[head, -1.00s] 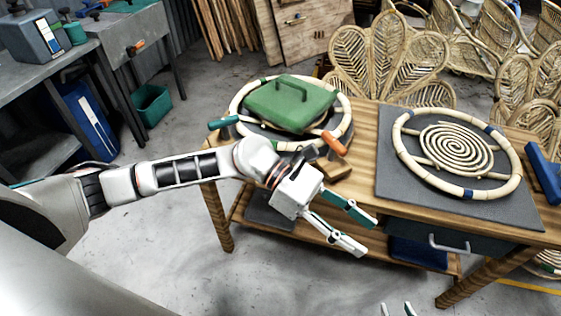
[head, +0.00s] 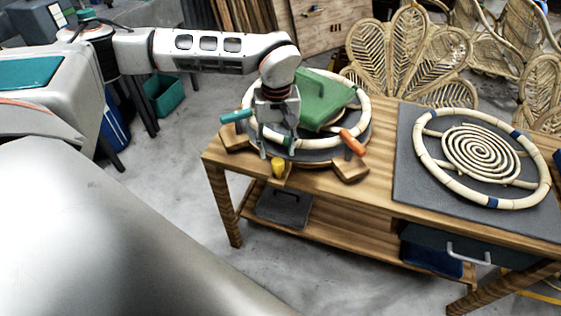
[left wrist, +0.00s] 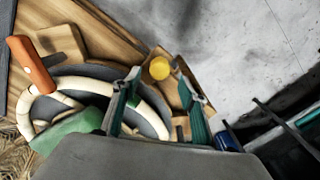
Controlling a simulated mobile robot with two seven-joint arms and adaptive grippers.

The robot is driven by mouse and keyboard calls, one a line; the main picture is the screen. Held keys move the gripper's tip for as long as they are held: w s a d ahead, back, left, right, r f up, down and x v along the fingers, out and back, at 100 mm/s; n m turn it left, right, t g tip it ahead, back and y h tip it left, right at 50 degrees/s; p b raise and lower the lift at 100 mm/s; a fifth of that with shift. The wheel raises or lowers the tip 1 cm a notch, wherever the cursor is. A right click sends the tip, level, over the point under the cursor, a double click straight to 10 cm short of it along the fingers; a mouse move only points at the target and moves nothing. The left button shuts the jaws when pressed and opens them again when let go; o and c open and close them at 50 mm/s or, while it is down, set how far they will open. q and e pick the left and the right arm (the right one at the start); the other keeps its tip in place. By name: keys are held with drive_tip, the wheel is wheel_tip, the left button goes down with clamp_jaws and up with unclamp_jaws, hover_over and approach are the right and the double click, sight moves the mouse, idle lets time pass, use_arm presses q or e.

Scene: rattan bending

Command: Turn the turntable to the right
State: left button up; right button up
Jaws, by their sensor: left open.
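The turntable (head: 362,133) is a dark round disc at the left end of the wooden bench. My left gripper (head: 277,152) is open and points down at the turntable's near edge, between the two handles. In the left wrist view, the open fingers (left wrist: 160,82) overlap the ring's edge; contact cannot be told. My arm hides part of the ring and block.
A yellow knob (head: 278,168) and wooden blocks (head: 350,168) stand at the turntable's near side. A grey mat (head: 408,180) with a rattan ring and spiral (head: 480,150) lies to the right. Rattan chairs (head: 408,55) stand behind the bench (head: 385,165).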

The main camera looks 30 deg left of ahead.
sight(278, 161)
use_arm(q)
wheel_tip(278, 161, down, 6)
drive_tip(key=shift+f, duration=0.1)
idle(0.4)
drive_tip(key=shift+d, duration=0.1)
clamp_jaws()
